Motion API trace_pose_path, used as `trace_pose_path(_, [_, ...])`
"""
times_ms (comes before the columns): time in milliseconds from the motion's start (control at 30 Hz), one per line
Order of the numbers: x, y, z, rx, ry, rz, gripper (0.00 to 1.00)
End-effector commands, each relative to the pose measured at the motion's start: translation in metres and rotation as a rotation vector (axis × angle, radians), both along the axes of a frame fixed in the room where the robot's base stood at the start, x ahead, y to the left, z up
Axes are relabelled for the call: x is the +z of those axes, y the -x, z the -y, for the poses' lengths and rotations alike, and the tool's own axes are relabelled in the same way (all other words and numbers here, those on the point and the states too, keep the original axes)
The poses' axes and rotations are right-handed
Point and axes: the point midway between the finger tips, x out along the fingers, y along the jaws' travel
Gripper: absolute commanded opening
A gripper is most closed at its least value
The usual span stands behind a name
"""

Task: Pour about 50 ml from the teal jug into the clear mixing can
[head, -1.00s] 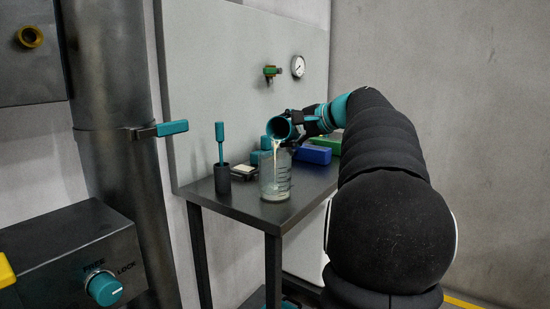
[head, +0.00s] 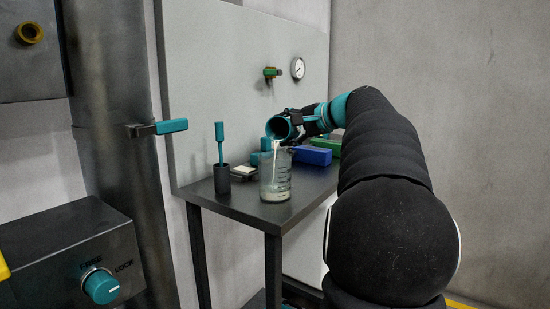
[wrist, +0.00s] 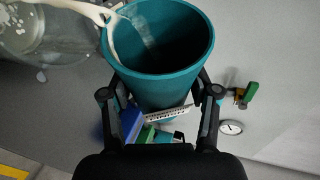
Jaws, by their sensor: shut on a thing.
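The teal jug (head: 279,127) is tipped on its side with its mouth over the clear mixing can (head: 275,183). My gripper (head: 302,122) is shut on the jug; in the wrist view its fingers (wrist: 160,100) sit on both sides of the jug (wrist: 165,75). A pale stream runs from the jug's lip down into the can. The can stands upright on the dark table, has dark marks on its wall, and holds a shallow layer of pale liquid. It also shows in the wrist view (wrist: 45,35), with pale drops around it.
On the table (head: 240,209), a dark cup (head: 222,181) with a teal-handled tool (head: 220,143) stands left of the can. A small scale-like block (head: 243,172) lies behind. Blue (head: 312,155) and green (head: 327,146) boxes lie behind right. A gauge (head: 298,68) is on the panel.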

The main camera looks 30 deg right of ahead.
Motion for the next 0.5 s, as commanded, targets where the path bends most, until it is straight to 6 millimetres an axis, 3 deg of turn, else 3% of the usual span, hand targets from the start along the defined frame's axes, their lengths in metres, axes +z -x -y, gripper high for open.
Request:
trace_pose_path(367, [0.003,-0.0006,0.0003,0.0,0.011,0.008,0.2])
trace_pose_path(500, [0.0035,-0.0057,0.007,0.0,-0.06,-0.046,0.2])
